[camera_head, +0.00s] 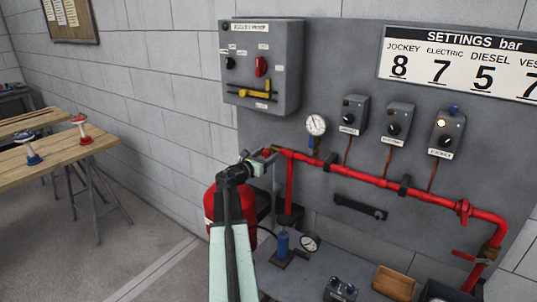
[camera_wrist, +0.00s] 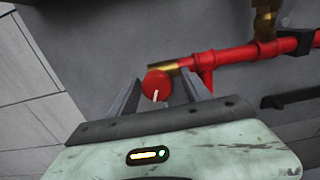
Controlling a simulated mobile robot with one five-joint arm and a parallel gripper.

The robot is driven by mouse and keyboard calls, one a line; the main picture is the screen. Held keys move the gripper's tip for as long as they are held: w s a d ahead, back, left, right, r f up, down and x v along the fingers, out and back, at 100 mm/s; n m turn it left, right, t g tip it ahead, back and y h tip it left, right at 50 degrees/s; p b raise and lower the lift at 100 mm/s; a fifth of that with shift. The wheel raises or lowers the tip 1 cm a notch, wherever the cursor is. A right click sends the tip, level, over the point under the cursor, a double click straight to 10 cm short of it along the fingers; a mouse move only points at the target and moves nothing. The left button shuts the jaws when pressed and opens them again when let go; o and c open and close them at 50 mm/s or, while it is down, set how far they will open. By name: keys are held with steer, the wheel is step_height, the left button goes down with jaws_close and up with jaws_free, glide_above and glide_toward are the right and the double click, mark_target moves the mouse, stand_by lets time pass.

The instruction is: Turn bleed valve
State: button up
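A round red knob (camera_wrist: 156,84) with a white pointer mark sits at the left end of the red pipe, on a brass fitting. I take it for the bleed valve, though no label on it is readable. In the wrist view my gripper (camera_wrist: 162,78) is open, with one finger on each side of the knob. A gap shows between the knob and each finger. In the head view my gripper (camera_head: 259,159) is at the pipe's left end, and the knob (camera_head: 266,152) is mostly hidden by it.
The red pipe (camera_head: 340,174) runs along the grey panel, with a pressure gauge (camera_head: 316,125) above it. A control box (camera_head: 262,65) hangs above my gripper. A red tank (camera_head: 212,203) stands behind my arm. A bench (camera_head: 285,275) holds small parts below.

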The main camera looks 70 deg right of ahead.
jaws_close()
steer(key=shift+f+m, duration=0.1)
steer(key=shift+m, duration=0.5)
steer(key=shift+o, duration=0.4)
jaws_free()
steer(key=shift+s, duration=0.15)
steer(key=shift+a, duration=0.15)
steer(key=v, duration=0.7)
steer(key=shift+w+a, duration=0.25)
steer(key=shift+a, duration=0.05)
